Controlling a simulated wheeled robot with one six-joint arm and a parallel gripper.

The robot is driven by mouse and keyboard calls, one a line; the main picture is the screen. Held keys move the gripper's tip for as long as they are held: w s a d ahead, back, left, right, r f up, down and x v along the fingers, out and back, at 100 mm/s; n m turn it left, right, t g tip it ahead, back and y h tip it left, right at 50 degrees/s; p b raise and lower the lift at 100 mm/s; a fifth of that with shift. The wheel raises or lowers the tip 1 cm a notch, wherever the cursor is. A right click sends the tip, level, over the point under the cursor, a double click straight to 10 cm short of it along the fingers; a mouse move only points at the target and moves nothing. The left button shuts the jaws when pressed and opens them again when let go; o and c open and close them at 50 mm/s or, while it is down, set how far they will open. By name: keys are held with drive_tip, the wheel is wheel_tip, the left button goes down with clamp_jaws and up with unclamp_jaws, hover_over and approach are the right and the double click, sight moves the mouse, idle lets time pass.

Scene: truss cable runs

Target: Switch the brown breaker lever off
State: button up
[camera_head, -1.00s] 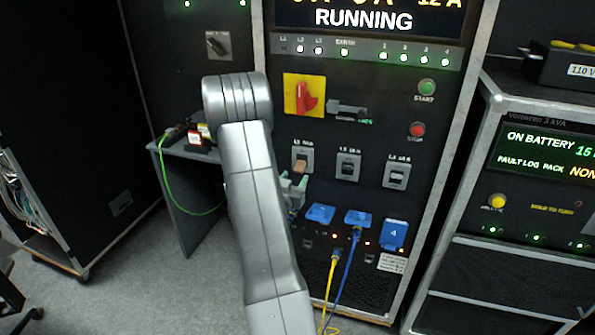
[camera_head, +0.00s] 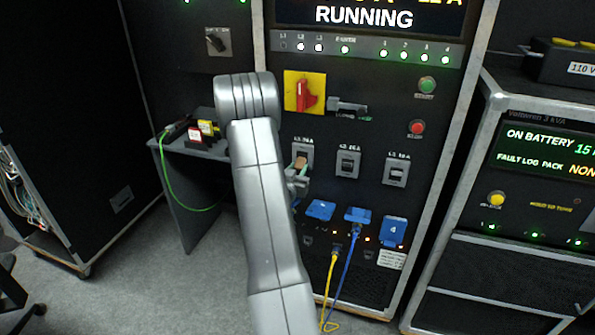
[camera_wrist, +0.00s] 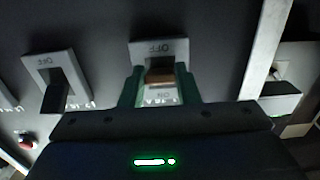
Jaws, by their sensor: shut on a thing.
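The brown breaker lever (camera_head: 300,163) is in the leftmost of three breakers on the black cabinet panel. In the wrist view the brown lever (camera_wrist: 160,73) shows in its grey frame (camera_wrist: 158,47), between the OFF and ON markings. My gripper (camera_head: 298,174) is at that breaker in the head view, partly hidden by my arm. In the wrist view the green fingers of my gripper (camera_wrist: 158,84) are on both sides of the lever and shut on it. The lever's lower part is partly hidden.
Two breakers with dark levers (camera_head: 347,164) (camera_head: 397,171) stand to the right. A red rotary switch (camera_head: 306,95) is above. Blue sockets (camera_head: 320,210) with blue and yellow cables (camera_head: 334,282) are below. A small shelf (camera_head: 190,149) is at left.

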drive_tip(key=shift+f+b, duration=0.2)
drive_tip(key=shift+b, duration=0.35)
drive_tip(key=b, duration=0.3)
drive_tip(key=shift+w+f+t, duration=0.1)
drive_tip(key=shift+f+t, duration=0.2)
drive_tip(key=shift+f, duration=0.05)
drive_tip(key=t+b, duration=0.1)
drive_tip(key=b, duration=0.4)
drive_tip(key=shift+w+f+h, duration=0.1)
drive_tip(key=shift+f+h, duration=0.05)
drive_tip(key=shift+h, duration=0.15)
drive_tip(key=shift+r, duration=0.2)
drive_tip(key=o, duration=1)
drive_tip(key=v, duration=0.4)
drive_tip(key=b+v, duration=0.1)
drive_tip(key=v, duration=0.4)
drive_tip(key=b+v, duration=0.1)
drive_tip(key=v, duration=0.3)
drive_tip(key=shift+s+f, duration=0.35)
